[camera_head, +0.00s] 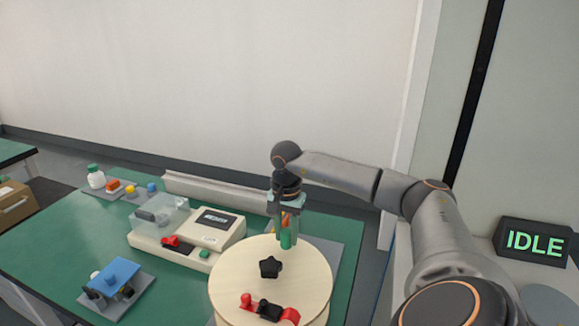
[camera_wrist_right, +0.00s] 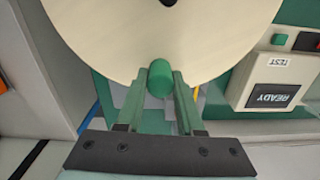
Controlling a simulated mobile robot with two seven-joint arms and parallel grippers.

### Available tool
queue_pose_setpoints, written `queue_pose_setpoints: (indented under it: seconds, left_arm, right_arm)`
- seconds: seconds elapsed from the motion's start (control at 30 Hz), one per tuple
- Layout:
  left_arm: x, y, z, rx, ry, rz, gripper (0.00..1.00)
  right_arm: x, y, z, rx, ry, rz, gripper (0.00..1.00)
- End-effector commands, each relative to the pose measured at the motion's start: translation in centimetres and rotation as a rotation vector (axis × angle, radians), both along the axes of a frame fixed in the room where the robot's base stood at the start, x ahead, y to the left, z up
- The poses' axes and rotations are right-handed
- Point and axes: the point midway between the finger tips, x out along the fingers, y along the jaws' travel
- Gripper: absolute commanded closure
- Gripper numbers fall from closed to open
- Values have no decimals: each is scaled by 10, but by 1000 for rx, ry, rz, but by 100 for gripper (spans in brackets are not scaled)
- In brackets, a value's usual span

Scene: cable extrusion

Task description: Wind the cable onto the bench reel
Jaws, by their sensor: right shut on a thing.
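The bench reel has a pale round flange (camera_head: 235,275) with a black star knob (camera_head: 268,267) at its middle. It also fills the top of the right wrist view (camera_wrist_right: 130,40). A green handle (camera_wrist_right: 160,78) stands at the flange's edge. My right gripper (camera_head: 287,238) comes down from above at the reel's far edge. In the right wrist view its two green fingers lie on either side of the handle, shut on it. I cannot make out the cable for certain; the flange hides what lies beneath. My left gripper is not in view.
A cream tester (camera_head: 219,232) with a clear cover stands left of the reel. A blue-topped fixture (camera_head: 117,272) sits front left. The green bench (camera_head: 60,245) is clear at left. A screen (camera_head: 534,242) reads IDLE.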

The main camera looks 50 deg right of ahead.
Motion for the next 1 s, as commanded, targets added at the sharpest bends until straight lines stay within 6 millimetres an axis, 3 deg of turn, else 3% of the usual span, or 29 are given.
queue_pose_setpoints:
  seconds: [0.5, 0.53, 0.77, 1.0]
  left_arm:
    - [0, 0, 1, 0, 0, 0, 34]
    - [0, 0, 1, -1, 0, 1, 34]
    - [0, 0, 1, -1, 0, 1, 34]
    - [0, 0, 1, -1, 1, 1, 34]
  right_arm:
    - [3, 2, 1, 2, -7, 22, 100]
    - [4, 2, 1, 2, -7, 22, 60]
    - [3, 1, 0, 2, -4, 20, 34]
    - [2, 1, 0, 1, -1, 18, 34]
